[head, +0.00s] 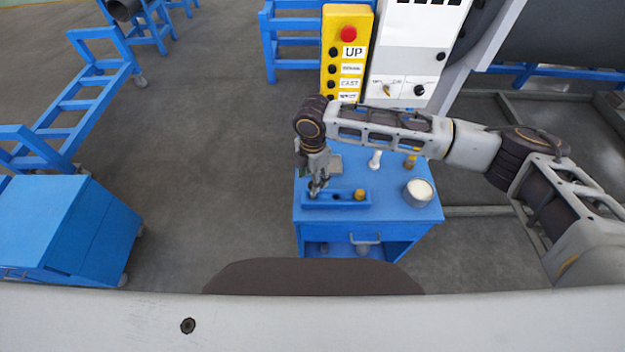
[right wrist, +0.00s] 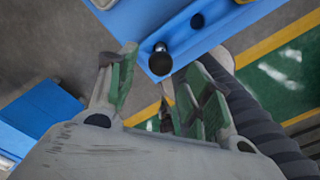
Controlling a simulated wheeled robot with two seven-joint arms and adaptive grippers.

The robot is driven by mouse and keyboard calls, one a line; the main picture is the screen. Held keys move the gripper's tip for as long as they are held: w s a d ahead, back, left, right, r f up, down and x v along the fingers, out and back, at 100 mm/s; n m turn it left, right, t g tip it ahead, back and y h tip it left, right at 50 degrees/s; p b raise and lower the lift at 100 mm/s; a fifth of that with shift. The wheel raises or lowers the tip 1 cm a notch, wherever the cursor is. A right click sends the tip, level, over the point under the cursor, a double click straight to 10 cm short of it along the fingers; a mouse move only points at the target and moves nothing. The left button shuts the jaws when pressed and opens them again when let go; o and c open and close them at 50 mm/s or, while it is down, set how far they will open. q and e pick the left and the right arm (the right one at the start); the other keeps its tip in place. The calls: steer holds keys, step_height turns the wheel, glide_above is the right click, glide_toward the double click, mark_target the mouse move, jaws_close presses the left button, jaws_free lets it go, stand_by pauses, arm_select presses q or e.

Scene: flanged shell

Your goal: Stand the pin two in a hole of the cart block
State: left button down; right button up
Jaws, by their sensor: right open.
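The cart block (head: 337,202) is a long blue bar lying on the blue cart top; it also shows in the right wrist view (right wrist: 178,35). A dark, round-headed pin (right wrist: 160,62) shows at the block's end nearest my right gripper and appears upright; its foot is hidden. An empty dark hole (right wrist: 197,20) is beside it. A brass-coloured pin (head: 360,194) stands at the block's right end. My right gripper (head: 318,187) is over the block's left end. In the right wrist view it is open (right wrist: 160,85), its fingers apart with the dark pin's head beyond them. My left gripper is out of view.
A white pin (head: 375,159) and a yellowish pin (head: 410,161) stand farther back on the cart (head: 400,212). A round grey container (head: 418,192) with a pale top is at the right. A grey pad (head: 335,163) lies behind the block.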

step_height(320, 180, up, 9)
stand_by(0.5)
stand_by(1.0)
